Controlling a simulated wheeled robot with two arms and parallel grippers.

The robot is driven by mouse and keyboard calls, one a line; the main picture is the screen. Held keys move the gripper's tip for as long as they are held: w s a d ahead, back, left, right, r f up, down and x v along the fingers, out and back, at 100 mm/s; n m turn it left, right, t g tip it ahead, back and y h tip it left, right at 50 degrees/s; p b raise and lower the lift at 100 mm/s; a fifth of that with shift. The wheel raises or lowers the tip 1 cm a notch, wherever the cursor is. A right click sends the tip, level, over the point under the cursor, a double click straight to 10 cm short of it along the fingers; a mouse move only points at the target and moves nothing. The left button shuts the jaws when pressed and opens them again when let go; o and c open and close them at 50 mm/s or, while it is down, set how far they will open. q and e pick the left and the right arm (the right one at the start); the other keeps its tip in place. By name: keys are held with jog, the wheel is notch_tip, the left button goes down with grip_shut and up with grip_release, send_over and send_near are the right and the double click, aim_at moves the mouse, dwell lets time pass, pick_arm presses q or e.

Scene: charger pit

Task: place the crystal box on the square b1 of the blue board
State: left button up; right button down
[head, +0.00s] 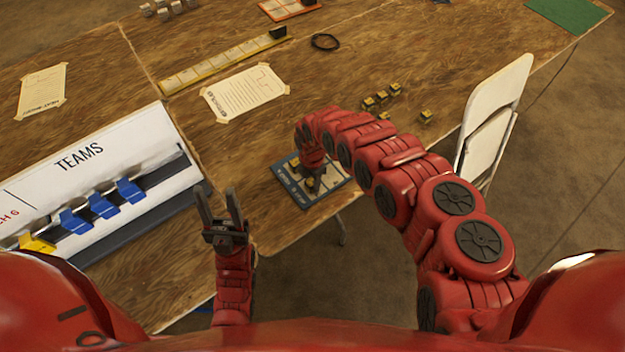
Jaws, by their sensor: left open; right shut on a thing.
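The blue board (291,190) lies near the front edge of the wooden table, with pale squares and white lettering along its near side. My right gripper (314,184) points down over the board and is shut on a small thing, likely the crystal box. The gripper and wrist mostly hide that thing, and I cannot tell whether it touches the board or which square is below it. Part of the board is also hidden by my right arm. My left gripper (222,208) is open and empty, left of the board, with its fingers pointing away from me.
Several small yellow-and-black boxes (383,97) stand on the table beyond my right arm. A white TEAMS panel (90,170) with blue clips is at left. Taped papers (245,93), a long yellow strip (215,65) and a black ring (325,41) lie farther back. A white folding chair (493,110) is at right.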

aim_at(312, 181)
jog(key=shift+f, duration=0.15)
jog(key=c, duration=0.5)
grip_release()
jog(key=shift+w+r, duration=0.15)
jog(key=shift+r, duration=0.55)
notch_tip(312, 181, up, 11)
